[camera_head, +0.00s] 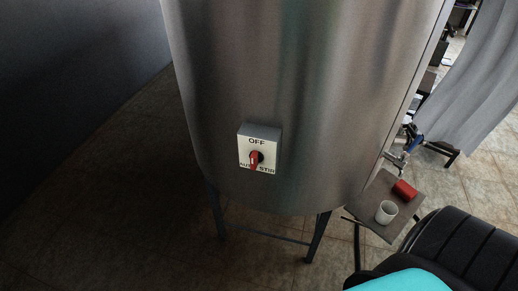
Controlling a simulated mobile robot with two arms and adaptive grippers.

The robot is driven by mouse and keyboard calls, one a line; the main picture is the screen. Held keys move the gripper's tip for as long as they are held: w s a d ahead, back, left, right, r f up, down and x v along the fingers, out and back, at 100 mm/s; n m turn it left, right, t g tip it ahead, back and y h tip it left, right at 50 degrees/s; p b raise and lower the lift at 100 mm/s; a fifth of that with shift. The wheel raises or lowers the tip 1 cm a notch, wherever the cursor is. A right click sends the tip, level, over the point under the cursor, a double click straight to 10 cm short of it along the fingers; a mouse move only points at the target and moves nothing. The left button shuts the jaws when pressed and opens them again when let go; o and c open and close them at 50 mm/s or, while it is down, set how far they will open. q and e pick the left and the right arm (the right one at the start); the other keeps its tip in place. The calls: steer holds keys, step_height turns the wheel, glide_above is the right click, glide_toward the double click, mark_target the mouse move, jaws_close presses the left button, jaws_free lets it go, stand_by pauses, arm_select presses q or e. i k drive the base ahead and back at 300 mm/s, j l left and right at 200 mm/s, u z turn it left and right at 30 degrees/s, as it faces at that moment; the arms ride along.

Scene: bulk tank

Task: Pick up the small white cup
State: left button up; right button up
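The small white cup (386,212) stands upright on a small grey-brown tray-like surface (377,193) at the lower right, beside the steel tank. It looks open at the top.
A red object (404,190) lies just behind the cup. A switch box (259,148) is on the tank front. Floor at left is clear.

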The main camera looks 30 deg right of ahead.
mark_target(387, 212)
steer(key=i+j+z, duration=0.35)
steer(key=j, duration=0.2)
steer(key=z, duration=2.3)
